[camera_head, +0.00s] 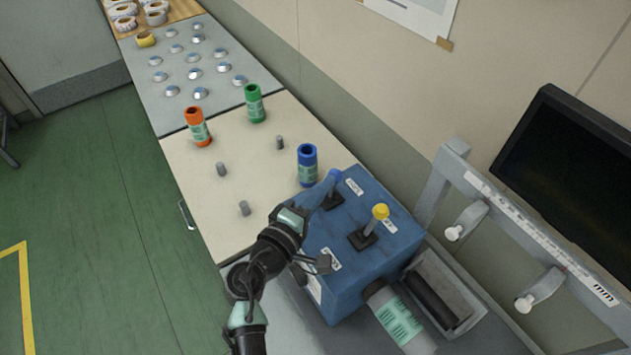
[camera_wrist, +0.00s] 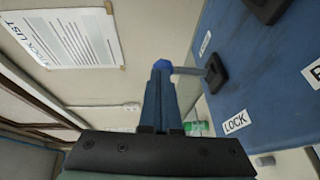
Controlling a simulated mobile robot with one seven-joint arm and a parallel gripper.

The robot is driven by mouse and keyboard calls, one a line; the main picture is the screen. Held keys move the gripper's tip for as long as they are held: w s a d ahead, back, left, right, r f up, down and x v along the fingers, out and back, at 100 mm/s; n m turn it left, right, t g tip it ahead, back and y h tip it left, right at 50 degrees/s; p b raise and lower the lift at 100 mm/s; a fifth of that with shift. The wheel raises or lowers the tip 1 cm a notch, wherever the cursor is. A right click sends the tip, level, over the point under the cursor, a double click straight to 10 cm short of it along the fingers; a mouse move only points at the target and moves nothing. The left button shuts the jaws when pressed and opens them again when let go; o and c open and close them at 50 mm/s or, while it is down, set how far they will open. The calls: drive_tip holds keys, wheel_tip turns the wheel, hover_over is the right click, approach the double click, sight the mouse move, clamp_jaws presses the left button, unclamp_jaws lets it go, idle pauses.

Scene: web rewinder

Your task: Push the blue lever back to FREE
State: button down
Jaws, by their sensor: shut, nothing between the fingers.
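The blue lever (camera_head: 334,176) stands on top of the blue control box (camera_head: 345,285), rising from a black slot plate. In the wrist view its blue knob (camera_wrist: 163,64) shows just past my fingertips, with a grey stem running right to the plate. A LOCK label (camera_wrist: 236,122) is readable on the box; I cannot read a FREE label. My gripper (camera_head: 322,190) is shut and empty, its fingers reaching up beside the lever. In the wrist view my gripper (camera_wrist: 160,72) has its tips at the knob; whether they touch it I cannot tell.
A yellow-knobbed lever (camera_head: 380,211) stands close by on the same box. A blue tube (camera_head: 307,165) stands just behind the box on the cream table, with a green tube (camera_head: 255,103) and an orange tube (camera_head: 197,127) farther off. A grey frame (camera_head: 520,230) is at right.

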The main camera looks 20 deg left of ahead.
drive_tip(key=shift+w+d+b, duration=0.6)
drive_tip(key=shift+w+d, duration=0.15)
drive_tip(key=shift+w, duration=0.2)
drive_tip(key=shift+w+d+r, duration=0.1)
drive_tip(key=shift+d+r, duration=0.05)
drive_tip(key=shift+r, duration=0.05)
drive_tip(key=shift+w+d+r, duration=0.1)
drive_tip(key=shift+r, duration=0.05)
